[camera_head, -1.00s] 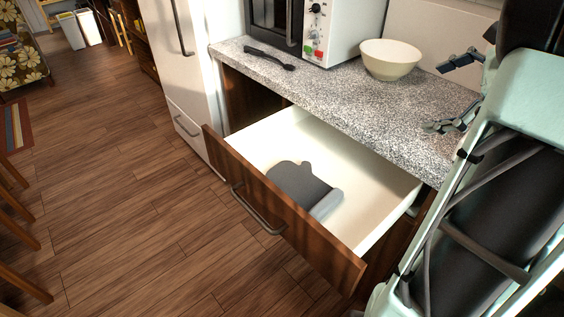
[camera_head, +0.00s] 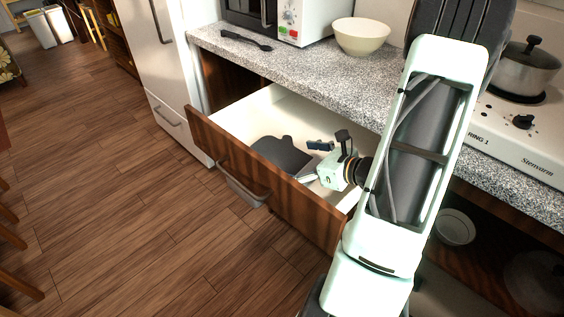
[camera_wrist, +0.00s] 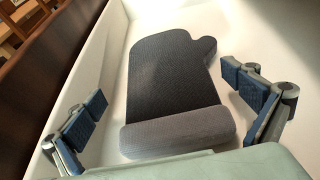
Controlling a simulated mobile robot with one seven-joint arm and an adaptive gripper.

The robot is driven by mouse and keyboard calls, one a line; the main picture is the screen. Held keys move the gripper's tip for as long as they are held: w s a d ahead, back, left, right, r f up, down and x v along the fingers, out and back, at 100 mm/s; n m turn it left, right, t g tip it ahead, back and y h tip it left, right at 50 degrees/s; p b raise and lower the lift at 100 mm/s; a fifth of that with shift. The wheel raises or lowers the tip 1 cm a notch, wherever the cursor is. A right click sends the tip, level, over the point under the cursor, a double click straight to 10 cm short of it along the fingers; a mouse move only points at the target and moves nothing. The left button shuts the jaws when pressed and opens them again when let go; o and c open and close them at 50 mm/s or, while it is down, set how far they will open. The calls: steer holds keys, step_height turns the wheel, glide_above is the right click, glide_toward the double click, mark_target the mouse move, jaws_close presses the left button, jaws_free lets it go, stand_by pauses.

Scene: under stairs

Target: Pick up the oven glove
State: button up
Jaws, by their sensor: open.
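The dark grey oven glove (camera_head: 282,153) lies flat in the open drawer (camera_head: 233,113). In the wrist view the oven glove (camera_wrist: 172,85) has its lighter grey cuff nearest me and its thumb at the far right. My gripper (camera_head: 318,160) is at the drawer, just right of the glove in the head view. In the wrist view my gripper (camera_wrist: 168,103) is open, with one blue-padded finger on each side of the glove. Nothing is between the pads at their tips that I can see gripped.
The drawer's wooden front (camera_head: 265,182) and the granite counter (camera_head: 290,75) flank the opening. A black utensil (camera_head: 246,40), a cream bowl (camera_head: 361,37) and a microwave (camera_head: 300,20) stand on the counter. A pot (camera_head: 526,70) sits on the hob at right.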

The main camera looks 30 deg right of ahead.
mark_target(278, 154)
steer(key=x, duration=0.6)
steer(key=shift+w+d+r+b, duration=0.1)
steer(key=shift+d+r+b, duration=0.1)
steer(key=shift+b, duration=0.2)
steer(key=c, duration=1.3)
steer(key=shift+o, duration=0.2)
step_height(278, 154, up, 10)
steer(key=p, duration=0.2)
steer(key=shift+p, duration=0.3)
